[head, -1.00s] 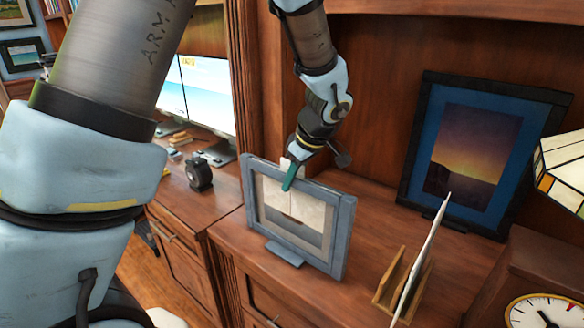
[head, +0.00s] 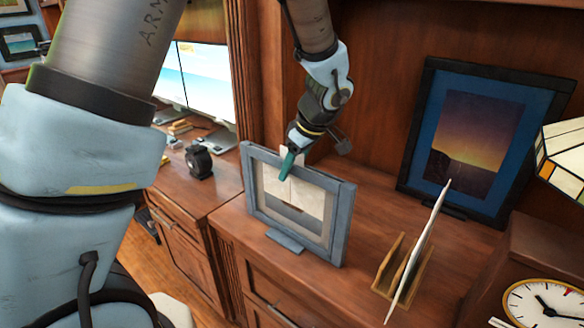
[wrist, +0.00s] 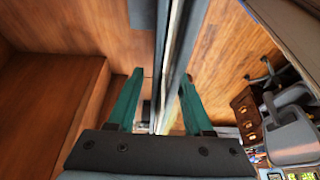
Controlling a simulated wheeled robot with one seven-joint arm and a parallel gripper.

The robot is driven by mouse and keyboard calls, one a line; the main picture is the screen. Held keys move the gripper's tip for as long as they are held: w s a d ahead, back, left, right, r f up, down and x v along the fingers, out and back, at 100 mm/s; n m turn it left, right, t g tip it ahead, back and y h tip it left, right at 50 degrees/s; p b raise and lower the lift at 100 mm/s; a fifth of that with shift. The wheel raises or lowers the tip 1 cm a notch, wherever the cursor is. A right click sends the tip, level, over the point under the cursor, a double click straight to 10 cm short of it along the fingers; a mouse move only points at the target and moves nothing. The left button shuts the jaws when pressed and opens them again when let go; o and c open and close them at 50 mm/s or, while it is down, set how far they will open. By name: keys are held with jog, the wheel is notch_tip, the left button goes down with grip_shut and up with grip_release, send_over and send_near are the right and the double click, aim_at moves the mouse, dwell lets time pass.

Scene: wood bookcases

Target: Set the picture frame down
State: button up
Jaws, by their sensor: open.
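The grey picture frame (head: 338,228) stands upright on the wooden cabinet top in the head view, on a small grey foot (head: 285,241). It also shows edge-on in the wrist view (wrist: 175,60), between the two green fingers. My gripper (head: 288,166) is at the frame's top edge, one green finger in front of the picture. In the wrist view my gripper (wrist: 157,100) is open, with a finger on each side of the frame and gaps beside it. The far finger is hidden behind the frame in the head view.
A larger dark frame (head: 412,150) leans at the back right. A wooden letter holder (head: 388,272) with a white sheet, a clock (head: 545,303) and a lamp (head: 565,150) stand to the right. Bare cabinet top (head: 360,190) lies behind the grey frame.

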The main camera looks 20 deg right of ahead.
jog(key=b+v, duration=0.2)
jog(key=v, duration=1)
jog(key=shift+r, duration=0.1)
jog(key=w+a+f+m+g, duration=0.1)
jog(key=w+a+f+m, duration=0.15)
jog(key=a, duration=0.55)
jog(key=w+a+f+m+g, duration=0.1)
jog(key=a+f, duration=0.2)
jog(key=a, duration=0.4)
jog(key=s+a+f+m+h, duration=0.1)
jog(key=a+f, duration=0.1)
jog(key=a, duration=0.6)
jog(key=s+a+f+m+h, duration=0.1)
jog(key=s+a+f+m, duration=0.1)
jog(key=a, duration=0.7)
jog(key=shift+s+a+f, duration=0.2)
jog(key=shift+s+f, duration=0.1)
jog(key=shift+f, duration=0.3)
